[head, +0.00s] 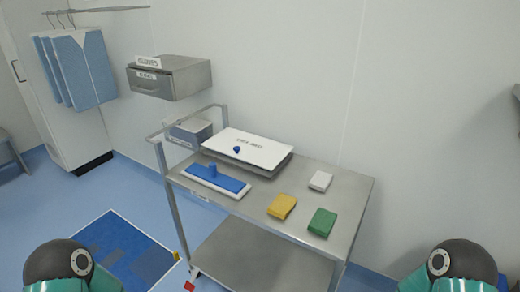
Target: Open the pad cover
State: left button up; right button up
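The pad cover (250,147) is a flat white lid with dark lettering on its top, too small to read surely. A small blue knob (237,149) stands near its front edge. The lid lies over a shallow grey metal tray (270,172) at the back left of a steel cart, and looks closed. What is inside the tray is hidden. Only dark rounded, teal-edged parts of my two arms show at the bottom left and bottom right corners. Neither gripper is in view, and nothing of mine touches the cover.
The steel cart (345,191) also bears a blue mop head with a white pad (215,181), a yellow pad (282,206), a green pad (322,222) and a white block (320,181). A rail (188,124) rises at its left end. A glove box (169,78) hangs on the wall.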

aim_at(266, 154)
jog(key=u, duration=0.15)
jog(key=i, duration=0.9)
jog(key=u, duration=0.15)
jog(key=k, duration=0.45)
jog(key=u, duration=1.1)
jog(key=i, duration=0.2)
jog(key=z, duration=0.35)
